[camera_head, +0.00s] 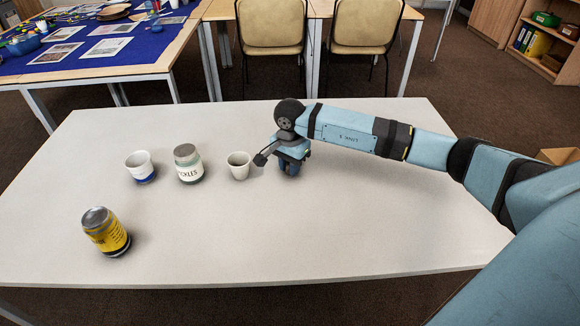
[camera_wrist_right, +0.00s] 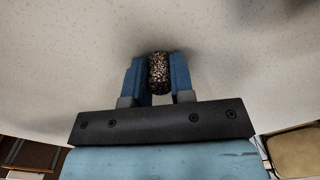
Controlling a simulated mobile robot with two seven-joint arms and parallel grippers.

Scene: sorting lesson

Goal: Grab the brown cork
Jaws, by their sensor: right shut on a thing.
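The brown cork (camera_wrist_right: 159,73) shows in the right wrist view as a speckled dark brown piece between the two blue fingers. My right gripper (camera_wrist_right: 160,80) is shut on it, with a finger on each side. In the head view my right gripper (camera_head: 288,168) points down at the table, just right of the white cup, and the cork is hidden there behind the gripper. I cannot tell whether the cork touches the table. My left gripper is not in view.
On the white table (camera_head: 330,240) stand a white cup (camera_head: 239,166), a pickles jar (camera_head: 188,164), a white and blue cup (camera_head: 141,168) and a yellow-labelled can (camera_head: 106,232). Two chairs (camera_head: 271,28) stand behind.

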